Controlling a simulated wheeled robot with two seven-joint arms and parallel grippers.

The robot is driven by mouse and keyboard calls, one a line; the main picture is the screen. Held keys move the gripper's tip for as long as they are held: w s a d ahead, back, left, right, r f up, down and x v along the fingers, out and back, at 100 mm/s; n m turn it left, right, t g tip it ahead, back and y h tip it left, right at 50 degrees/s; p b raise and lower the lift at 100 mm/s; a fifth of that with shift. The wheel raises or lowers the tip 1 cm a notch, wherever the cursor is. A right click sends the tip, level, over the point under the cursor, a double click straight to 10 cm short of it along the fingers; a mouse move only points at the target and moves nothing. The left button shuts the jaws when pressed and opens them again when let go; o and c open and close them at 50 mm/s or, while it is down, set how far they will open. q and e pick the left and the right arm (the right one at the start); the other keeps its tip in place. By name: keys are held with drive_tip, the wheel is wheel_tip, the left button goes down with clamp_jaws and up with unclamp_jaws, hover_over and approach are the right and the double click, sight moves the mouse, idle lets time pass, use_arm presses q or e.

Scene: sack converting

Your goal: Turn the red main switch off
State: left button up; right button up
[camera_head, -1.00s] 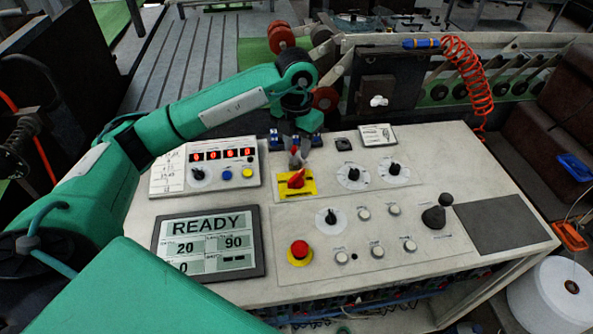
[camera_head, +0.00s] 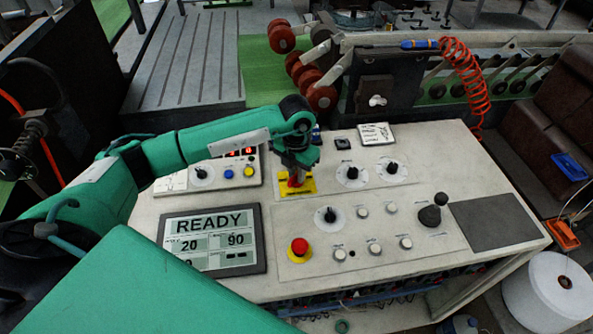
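The red main switch (camera_head: 296,181) is a red rotary handle on a yellow plate (camera_head: 309,186) on the sloped control panel. My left gripper (camera_head: 297,172) points down right over the switch, with its fingers at or around the red handle. The gripper and wrist cover most of the handle, so its angle is hard to read. I cannot tell whether the fingers touch it or how far apart they are. The display (camera_head: 212,240) reads READY, with 20 and 90 below. My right gripper is not in view.
A red emergency button (camera_head: 299,247) on a yellow base sits below the switch. Black rotary knobs (camera_head: 352,172), several white buttons (camera_head: 374,249) and a black joystick (camera_head: 432,214) are to the right. A counter box (camera_head: 248,172) lies left, partly behind my arm. A grey pad (camera_head: 495,222) lies far right.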

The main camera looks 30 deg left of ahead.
use_arm(q)
clamp_jaws()
